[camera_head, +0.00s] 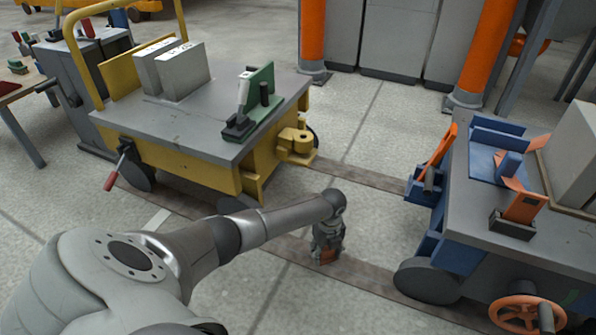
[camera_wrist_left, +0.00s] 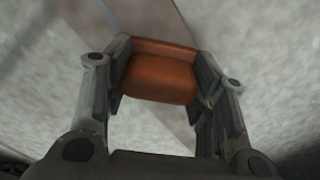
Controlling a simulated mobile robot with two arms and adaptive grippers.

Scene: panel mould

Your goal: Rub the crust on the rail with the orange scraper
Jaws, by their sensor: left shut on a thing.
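My left gripper (camera_head: 328,243) reaches down over the near rail (camera_head: 372,278), a flat brown strip in the floor between the two carts. It is shut on the orange scraper (camera_wrist_left: 160,80), whose orange block sits between both fingers in the left wrist view. In the head view only a small orange-brown part of the scraper (camera_head: 326,257) shows below the fingers. The rail (camera_wrist_left: 150,15) runs beneath the scraper in the wrist view. I cannot tell whether the scraper touches the rail. No crust can be made out; the gripper and scraper cover part of the rail. My right gripper is not in view.
A yellow cart (camera_head: 190,180) stands at the left, with grey blocks and a green-based tool on top. A blue cart (camera_head: 465,255) with an orange handwheel (camera_head: 514,314) stands at the right. A far rail (camera_head: 365,182) runs between them. The floor between is clear.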

